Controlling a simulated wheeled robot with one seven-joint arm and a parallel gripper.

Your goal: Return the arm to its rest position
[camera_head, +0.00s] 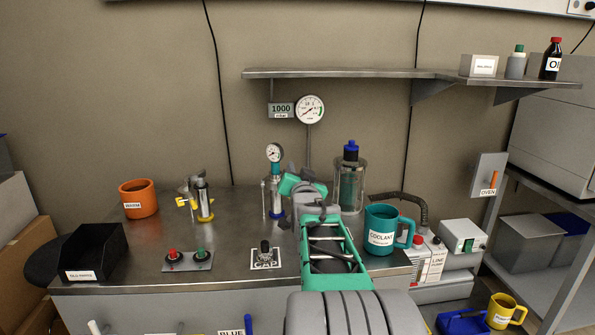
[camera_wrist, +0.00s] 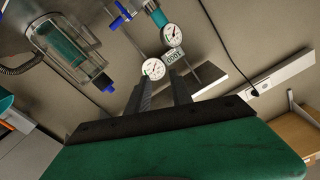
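My green and grey arm (camera_head: 330,245) reaches from the bottom middle of the head view over the steel bench. The wrist view is tilted.
A clear vessel with a blue cap (camera_head: 351,180) and a teal coolant mug (camera_head: 388,232) stand close right of the arm. A cap plate (camera_head: 266,262), button plate (camera_head: 188,261), orange mug (camera_head: 139,199) and black tray (camera_head: 95,250) are left. A shelf (camera_head: 350,73) runs above.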

